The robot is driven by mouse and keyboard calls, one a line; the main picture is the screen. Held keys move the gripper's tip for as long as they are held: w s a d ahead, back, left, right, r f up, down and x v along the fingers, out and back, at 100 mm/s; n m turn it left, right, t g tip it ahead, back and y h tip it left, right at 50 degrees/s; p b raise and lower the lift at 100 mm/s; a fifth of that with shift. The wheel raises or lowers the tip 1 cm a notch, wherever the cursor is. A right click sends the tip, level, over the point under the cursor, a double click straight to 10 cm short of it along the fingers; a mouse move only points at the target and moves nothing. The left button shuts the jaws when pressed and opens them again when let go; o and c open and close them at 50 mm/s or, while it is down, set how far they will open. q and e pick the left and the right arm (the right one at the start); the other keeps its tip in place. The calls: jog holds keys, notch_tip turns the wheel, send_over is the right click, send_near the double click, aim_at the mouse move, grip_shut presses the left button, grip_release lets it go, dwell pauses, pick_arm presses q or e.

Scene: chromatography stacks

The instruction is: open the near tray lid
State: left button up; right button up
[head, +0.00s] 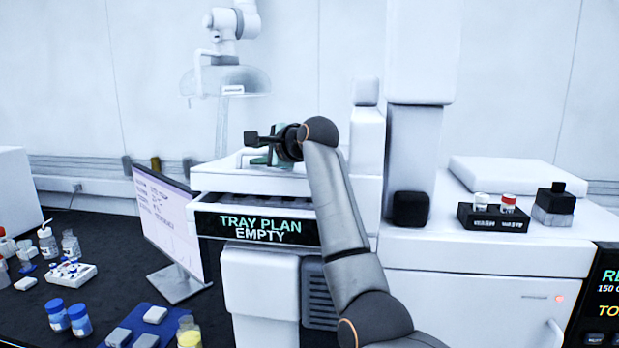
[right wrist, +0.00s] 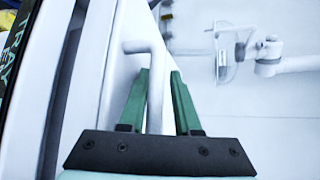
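The near tray lid (head: 222,182) is a white panel over the tray unit and lies flat, closed as far as I can see. Its white bent handle (right wrist: 155,85) stands up from it in the right wrist view. My right gripper (right wrist: 160,72) has its green fingers on either side of the handle, with a visible gap to the right finger. In the head view, my right gripper (head: 262,160) is above the lid, and my arm hides part of the lid and tray front. My left gripper is not in view.
A monitor (head: 168,225) stands close on the left. Vials and a white rack (head: 68,272) lie on the dark bench. A black holder (head: 492,219) with vials and a dark bottle (head: 555,205) stand on the right.

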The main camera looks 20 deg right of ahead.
aim_at(297, 180)
jog(key=shift+s+f+n+t, duration=0.2)
jog(key=shift+f+n+t, duration=0.2)
jog(key=shift+f+t, duration=0.3)
jog(key=shift+s+a+f+n, duration=0.15)
jog(key=shift+s+f+n, duration=0.05)
jog(key=shift+f+n, duration=0.15)
jog(key=shift+t, duration=0.3)
jog(key=b+v, duration=0.1)
jog(key=v, duration=0.3)
jog(key=f+b+v, duration=0.1)
jog(key=v, duration=0.4)
jog(key=b+v, duration=0.1)
jog(key=v, duration=0.4)
jog(key=shift+d+f+b, duration=0.25)
jog(key=shift+b, duration=0.05)
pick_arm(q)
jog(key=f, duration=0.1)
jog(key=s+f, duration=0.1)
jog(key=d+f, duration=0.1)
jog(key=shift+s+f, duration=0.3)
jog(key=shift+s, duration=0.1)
pick_arm(e)
jog(key=shift+d+f, duration=0.1)
jog(key=shift+f, duration=0.1)
